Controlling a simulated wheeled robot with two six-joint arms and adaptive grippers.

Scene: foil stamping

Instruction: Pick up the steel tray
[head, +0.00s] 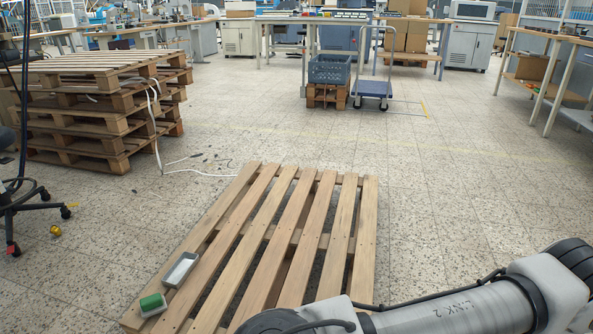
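The steel tray (181,270) is a small, shallow, rectangular grey tray. It lies on the left slats of a wooden pallet (292,240) on the floor, near the pallet's front left. A green block on a pale base (152,303) sits just in front of the tray, close to its near end. Neither of my grippers is in view. Only links of one of my arms show, across the bottom right, and they hide the pallet's near right corner.
A tall stack of pallets (90,110) stands at the left, with white straps trailing on the floor. A chair base is at the left edge. A blue crate (329,69) and a trolley (372,88) stand farther back. The floor right of the pallet is clear.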

